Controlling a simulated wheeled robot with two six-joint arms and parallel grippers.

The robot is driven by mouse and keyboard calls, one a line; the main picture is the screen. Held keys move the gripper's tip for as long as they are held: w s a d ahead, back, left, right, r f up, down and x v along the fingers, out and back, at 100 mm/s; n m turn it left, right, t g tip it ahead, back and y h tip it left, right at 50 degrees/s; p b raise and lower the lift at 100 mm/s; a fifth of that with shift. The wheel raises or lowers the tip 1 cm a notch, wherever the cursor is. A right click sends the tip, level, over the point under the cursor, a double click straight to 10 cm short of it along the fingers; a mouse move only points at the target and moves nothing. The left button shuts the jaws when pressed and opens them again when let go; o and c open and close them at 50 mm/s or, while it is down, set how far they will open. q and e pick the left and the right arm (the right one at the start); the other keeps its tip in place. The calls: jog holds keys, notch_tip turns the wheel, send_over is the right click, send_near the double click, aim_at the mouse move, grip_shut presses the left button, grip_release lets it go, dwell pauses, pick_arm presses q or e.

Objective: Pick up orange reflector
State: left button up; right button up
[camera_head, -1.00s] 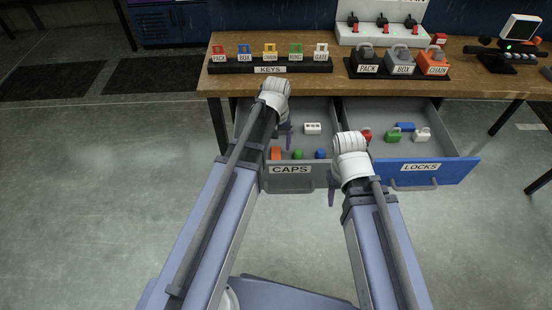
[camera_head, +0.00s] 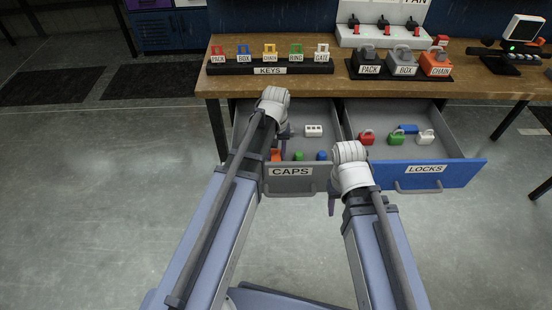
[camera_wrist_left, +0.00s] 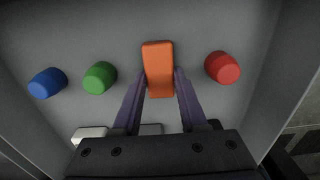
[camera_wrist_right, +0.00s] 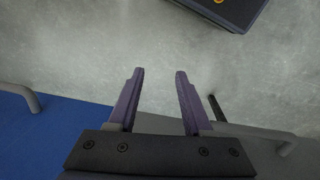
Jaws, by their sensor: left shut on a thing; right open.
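The orange reflector (camera_wrist_left: 158,66) is a flat rounded block in the grey CAPS drawer. In the left wrist view it lies between the two fingers of my left gripper (camera_wrist_left: 160,80), which are shut on its sides. In the head view only a bit of the orange reflector (camera_head: 276,155) shows beside my left arm, and the left fingertips are mostly hidden. My right gripper (camera_wrist_right: 160,75) is open and empty, above the floor in front of the drawers.
The CAPS drawer also holds a red cap (camera_wrist_left: 222,67), a green cap (camera_wrist_left: 100,78), a blue cap (camera_wrist_left: 47,83) and a white block (camera_head: 313,130). The open blue LOCKS drawer (camera_head: 455,174) is to the right, with small padlocks inside. The table edge (camera_head: 300,93) overhangs both drawers.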

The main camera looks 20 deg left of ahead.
aim_at(276, 155)
pick_arm(q)
grip_shut()
jog(key=shift+r, duration=0.1)
notch_tip(276, 155, up, 10)
jog(key=p, duration=1)
